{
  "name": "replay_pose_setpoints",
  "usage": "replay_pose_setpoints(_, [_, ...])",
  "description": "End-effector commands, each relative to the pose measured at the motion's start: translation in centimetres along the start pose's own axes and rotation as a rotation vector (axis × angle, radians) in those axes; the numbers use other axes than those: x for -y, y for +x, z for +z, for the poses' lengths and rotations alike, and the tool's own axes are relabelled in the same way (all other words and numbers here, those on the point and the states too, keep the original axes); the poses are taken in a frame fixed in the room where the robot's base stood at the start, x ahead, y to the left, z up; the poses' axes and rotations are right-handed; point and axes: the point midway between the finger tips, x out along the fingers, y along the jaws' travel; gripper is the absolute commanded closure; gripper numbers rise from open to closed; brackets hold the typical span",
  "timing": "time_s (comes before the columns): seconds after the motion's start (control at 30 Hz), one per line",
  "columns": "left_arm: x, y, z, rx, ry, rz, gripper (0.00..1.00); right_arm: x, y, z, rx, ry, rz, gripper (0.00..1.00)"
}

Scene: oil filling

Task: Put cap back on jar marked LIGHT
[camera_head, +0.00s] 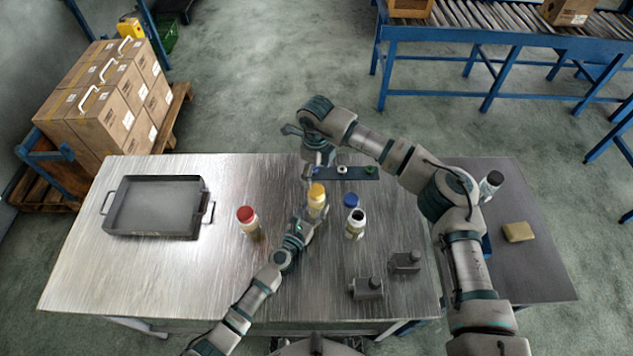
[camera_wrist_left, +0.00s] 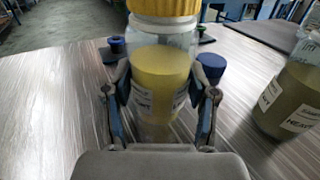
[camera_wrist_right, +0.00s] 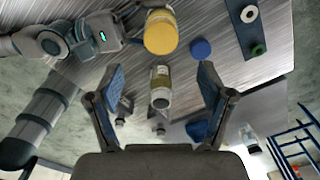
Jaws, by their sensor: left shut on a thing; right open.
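A jar with a yellow cap (camera_head: 316,190) is held around its body by my left gripper (camera_head: 309,210); its yellow contents show between the fingers in the left wrist view (camera_wrist_left: 160,80). An uncapped jar (camera_head: 355,224) stands upright to its right; its label appears to read HEAVY in the left wrist view (camera_wrist_left: 290,100). A loose blue cap (camera_head: 351,200) lies just behind the uncapped jar. A jar with a red cap (camera_head: 247,220) stands left. No label reading LIGHT is legible. My right gripper (camera_wrist_right: 160,85) is open and empty above the table, apart from the jars.
A dark strip (camera_head: 345,173) with small coloured rings lies behind the blue cap. An empty metal tray (camera_head: 155,207) sits left. Two grey blocks (camera_head: 366,288) (camera_head: 405,262) stand front right. A sponge (camera_head: 518,232) and dark-capped bottle (camera_head: 490,186) are on the side table.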

Motion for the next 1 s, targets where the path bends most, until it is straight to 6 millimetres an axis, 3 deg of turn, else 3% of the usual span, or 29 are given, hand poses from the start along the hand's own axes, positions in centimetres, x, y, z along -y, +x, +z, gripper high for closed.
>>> replay_pose_setpoints(0.2, [0.0, 0.0, -0.1, -0.001, -0.001, -0.001, 1.0, 0.0, -2.5, 0.1, 0.0, -0.001, 0.001, 0.2])
replay_pose_setpoints(0.53, [0.0, 0.0, -0.1, -0.001, -0.001, -0.001, 1.0, 0.0, -2.8, 0.0, -0.001, 0.0, 0.001, 0.2])
replay_pose_setpoints(0.57, [0.0, 0.0, -0.1, -0.001, -0.001, -0.001, 0.38, 0.0, -2.8, 0.0, -0.001, 0.0, 0.001, 0.2])
replay_pose_setpoints(0.67, [0.0, 0.0, -0.1, -0.001, -0.001, -0.001, 0.13, 0.0, -2.8, 0.0, -0.001, 0.0, 0.001, 0.2])
replay_pose_setpoints(1.0, [0.0, -0.1, 0.0, 0.0, 0.0, 0.0, 0.13, 0.0, -2.8, 0.0, -0.001, 0.0, 0.001, 0.2])
